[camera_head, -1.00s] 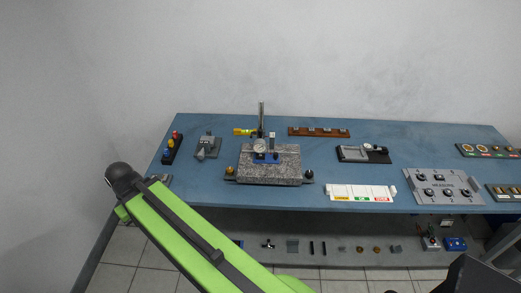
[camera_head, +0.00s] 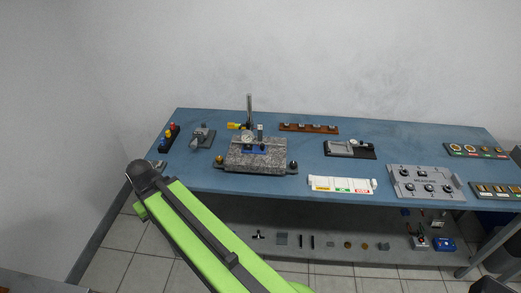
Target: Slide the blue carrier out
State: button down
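The blue carrier (camera_head: 255,150) is a small blue piece on top of a speckled granite block (camera_head: 252,164), at the foot of an upright metal post (camera_head: 249,109) with a round dial gauge (camera_head: 246,139). The dial and post partly cover it, and its exact shape is too small to tell. My green arm link with its black joint reaches up from the bottom of the picture, to the left of and in front of the block. My gripper is not in view.
The blue bench (camera_head: 400,148) also carries a wooden rack (camera_head: 308,128), a black tray (camera_head: 350,150), a white labelled strip (camera_head: 342,185) and a grey knob panel (camera_head: 425,184). A red-topped block (camera_head: 170,137) stands at the left. A lower shelf (camera_head: 330,225) holds small parts.

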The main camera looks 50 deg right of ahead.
aim_at(262, 149)
jog(key=z, duration=0.6)
jog(key=k, duration=0.25)
jog(key=z, duration=0.6)
jog(key=i, duration=0.5)
jog(key=u, duration=0.65)
jog(key=k, duration=0.7)
jog(key=u, duration=0.6)
jog(key=i, duration=1)
